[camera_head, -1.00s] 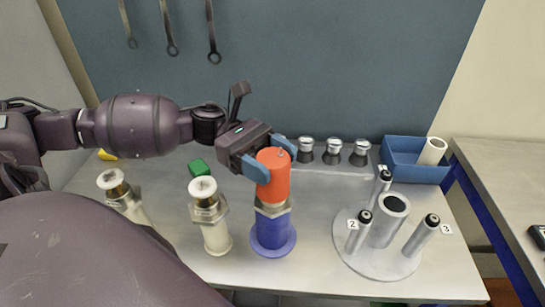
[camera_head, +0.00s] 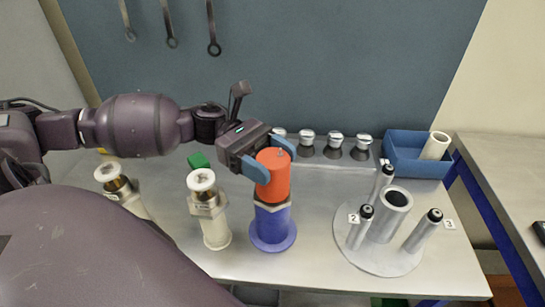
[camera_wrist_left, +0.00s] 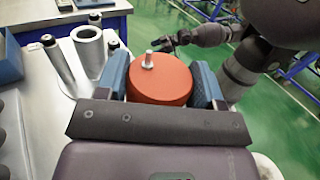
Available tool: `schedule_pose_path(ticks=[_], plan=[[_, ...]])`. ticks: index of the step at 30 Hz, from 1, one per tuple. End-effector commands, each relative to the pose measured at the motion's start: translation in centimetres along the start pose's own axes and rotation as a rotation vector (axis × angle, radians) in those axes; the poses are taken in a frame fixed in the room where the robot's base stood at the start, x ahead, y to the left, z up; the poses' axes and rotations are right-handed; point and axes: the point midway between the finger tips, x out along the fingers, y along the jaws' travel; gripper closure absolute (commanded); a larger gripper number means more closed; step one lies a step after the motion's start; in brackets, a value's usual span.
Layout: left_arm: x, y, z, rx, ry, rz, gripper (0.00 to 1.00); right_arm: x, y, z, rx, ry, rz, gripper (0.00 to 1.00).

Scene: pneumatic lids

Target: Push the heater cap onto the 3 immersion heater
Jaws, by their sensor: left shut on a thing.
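My left gripper (camera_head: 256,170) is shut on an orange cylindrical cap (camera_head: 273,178) with a small metal stud on top. The cap also shows between the fingers in the left wrist view (camera_wrist_left: 160,82). It sits upright at a purple-blue stand (camera_head: 271,229), with a thin strip of metal collar visible between them. I cannot tell whether it is fully seated. The post labelled 3 (camera_head: 422,232) stands at the right of a round grey plate (camera_head: 375,258); its top is black. My right gripper seems to show small and dark in the wrist view (camera_wrist_left: 172,41); its jaws are unclear.
Two white cylinders with metal collars (camera_head: 211,215) stand left of the purple-blue stand. Several silver-topped knobs (camera_head: 307,143) line the back. A post labelled 2 (camera_head: 359,228) and a thick hollow tube (camera_head: 392,215) share the plate. A blue bin (camera_head: 404,164) is behind.

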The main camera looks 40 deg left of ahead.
Motion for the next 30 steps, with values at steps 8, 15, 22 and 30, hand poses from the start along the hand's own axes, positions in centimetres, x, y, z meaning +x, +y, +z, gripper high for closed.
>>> schedule_pose_path(ticks=[8, 15, 22, 30], plan=[[0.0, 0.0, -0.4, 0.0, 0.0, 0.0, 0.32, -0.3, 0.0, 1.0, 0.002, -0.016, 0.002, 0.24], [0.0, 0.0, -0.4, 0.0, 0.0, 0.0, 0.09, -0.4, 0.0, 1.0, 0.002, -0.017, 0.002, 0.24], [-0.2, 0.0, -0.4, 0.0, 0.0, 0.001, 0.09, -0.1, 0.0, 0.6, 0.001, -0.009, 0.001, 0.24], [-3.6, 0.1, -0.5, -0.003, 0.002, 0.005, 0.09, 0.3, -0.1, 0.3, 0.0, -0.002, -0.001, 0.24]])
